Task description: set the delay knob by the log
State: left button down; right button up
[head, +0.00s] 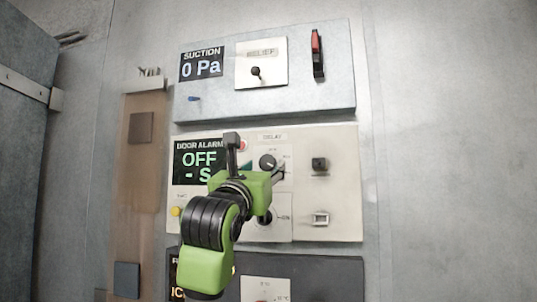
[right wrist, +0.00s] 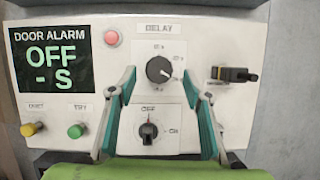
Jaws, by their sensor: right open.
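The delay knob (head: 268,162) is a round black dial under a DELAY label on the pale door alarm panel (head: 341,190). In the right wrist view the delay knob (right wrist: 159,69) shows in full, with a light mark toward its lower right. My right gripper (right wrist: 158,76) is open, its two teal and black fingers on either side of the dial in the picture; contact cannot be told. The alarm display (right wrist: 50,62) reads OFF and - S. A black OFF/ON switch (right wrist: 148,132) sits below the dial. No log is legible in view. My left gripper is out of view.
A red lamp (right wrist: 112,38), a yellow button (right wrist: 33,129) and a green button (right wrist: 76,130) surround the dial. Above is the suction panel (head: 334,92), below a dark panel (head: 325,279).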

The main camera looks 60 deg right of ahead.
aim_at(267, 164)
jog(key=p+x, duration=0.1)
jog(key=x, duration=0.4)
jog(key=shift+p, duration=0.3)
jog(key=c, duration=1.1)
